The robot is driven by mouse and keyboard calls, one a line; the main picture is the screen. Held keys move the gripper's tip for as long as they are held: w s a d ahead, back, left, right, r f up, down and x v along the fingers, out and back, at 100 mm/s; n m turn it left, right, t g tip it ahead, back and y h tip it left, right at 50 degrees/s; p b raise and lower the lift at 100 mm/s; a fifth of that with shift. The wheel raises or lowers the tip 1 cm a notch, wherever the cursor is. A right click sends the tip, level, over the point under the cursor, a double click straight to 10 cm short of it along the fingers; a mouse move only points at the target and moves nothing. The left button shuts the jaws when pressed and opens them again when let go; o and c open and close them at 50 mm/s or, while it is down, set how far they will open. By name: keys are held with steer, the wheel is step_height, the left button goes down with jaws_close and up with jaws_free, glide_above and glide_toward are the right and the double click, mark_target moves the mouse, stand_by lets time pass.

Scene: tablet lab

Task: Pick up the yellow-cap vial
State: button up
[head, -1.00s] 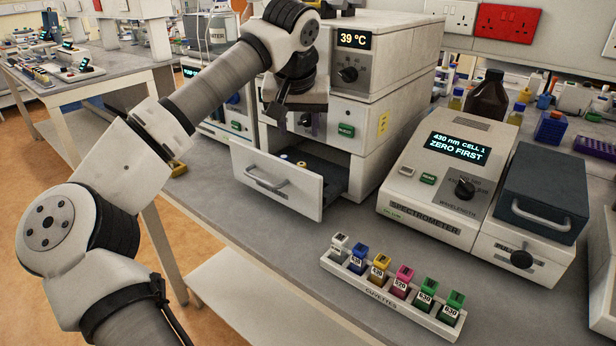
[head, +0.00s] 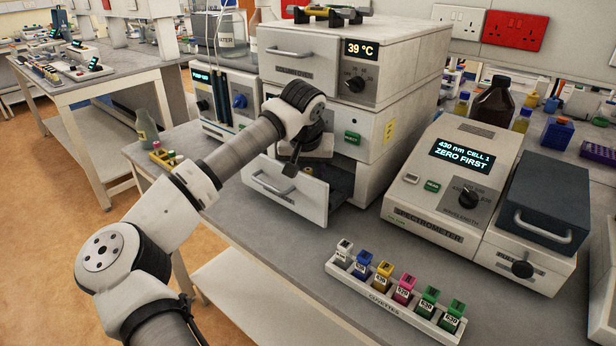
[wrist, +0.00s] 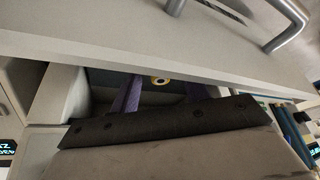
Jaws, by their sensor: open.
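The yellow-cap vial (wrist: 160,81) shows in the wrist view as a small yellow ring with a pale centre, seen from above inside the drawer. My gripper (wrist: 160,92) is open; its two purple fingers reach down on the left and right of the vial's cap in that picture. I cannot tell whether they touch it. In the head view my wrist is low over the open drawer (head: 283,193), behind its front panel.
The drawer front stands close to my gripper, with its handle (wrist: 288,22) on the outer side. The heater unit (head: 345,50) rises right above the drawer. A cuvette rack (head: 385,309) and spectrometer (head: 440,180) stand on the bench to the right.

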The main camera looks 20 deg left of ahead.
steer(key=shift+c, duration=0.5)
jaws_close()
steer(key=shift+r, duration=0.15)
